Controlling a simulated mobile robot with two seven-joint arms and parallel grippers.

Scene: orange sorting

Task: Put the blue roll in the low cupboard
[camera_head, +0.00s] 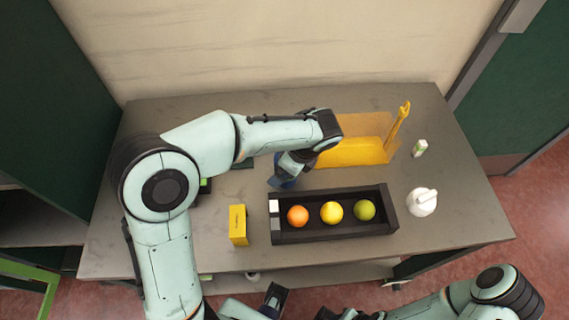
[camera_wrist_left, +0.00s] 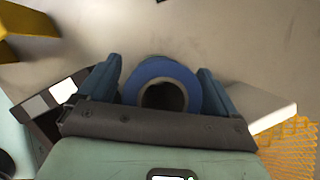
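The blue roll (camera_wrist_left: 161,83) shows end-on in the left wrist view, its dark hole toward the camera. In the head view, my left gripper (camera_head: 284,180) is low over the middle of the table, and the roll there is mostly hidden by the hand. My right arm (camera_head: 490,295) is at the bottom of the head view; its fingers are not clear. I cannot identify the low cupboard with certainty.
A grey shelf surface (camera_head: 40,232) lies at lower left.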

